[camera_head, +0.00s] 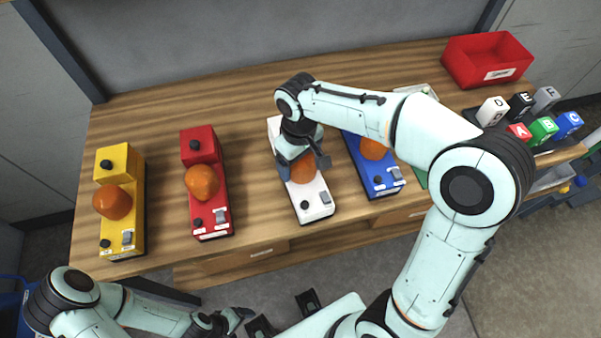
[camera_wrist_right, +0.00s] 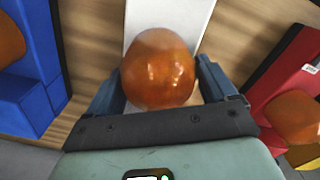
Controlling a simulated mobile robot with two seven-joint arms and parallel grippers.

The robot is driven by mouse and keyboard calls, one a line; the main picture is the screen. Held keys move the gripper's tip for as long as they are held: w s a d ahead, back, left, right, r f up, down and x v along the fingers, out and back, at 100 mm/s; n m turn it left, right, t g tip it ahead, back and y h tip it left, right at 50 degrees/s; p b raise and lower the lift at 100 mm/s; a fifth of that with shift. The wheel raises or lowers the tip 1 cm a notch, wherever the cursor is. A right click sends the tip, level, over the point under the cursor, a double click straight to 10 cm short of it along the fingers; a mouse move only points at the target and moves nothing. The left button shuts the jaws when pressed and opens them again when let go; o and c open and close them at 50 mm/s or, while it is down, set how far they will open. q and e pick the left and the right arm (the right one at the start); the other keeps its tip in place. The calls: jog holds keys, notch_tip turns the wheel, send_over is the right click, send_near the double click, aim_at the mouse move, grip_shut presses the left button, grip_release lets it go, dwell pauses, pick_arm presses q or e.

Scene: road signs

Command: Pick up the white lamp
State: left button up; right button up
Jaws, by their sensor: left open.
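The white lamp (camera_head: 314,202), a long white box with an orange dome (camera_head: 303,168), a black knob and a grey switch, stands on the wooden table (camera_head: 255,215). My right gripper (camera_head: 303,160) is over the lamp, pointing down at its dome. In the right wrist view the orange dome (camera_wrist_right: 158,70) sits between the two fingers of the right gripper (camera_wrist_right: 160,85), one on each side. I cannot tell whether they press on it. The lamp appears to rest on the table. My left gripper (camera_head: 245,318) is open and empty, low in front of the table.
A blue lamp (camera_head: 383,182) stands close to the right of the white one. A red lamp (camera_head: 212,215) and a yellow lamp (camera_head: 125,235) stand to the left. A red bin (camera_head: 470,72) and lettered blocks (camera_head: 543,129) are at the right.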

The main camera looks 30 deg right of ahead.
grip_shut()
jog(key=shift+r, duration=0.2)
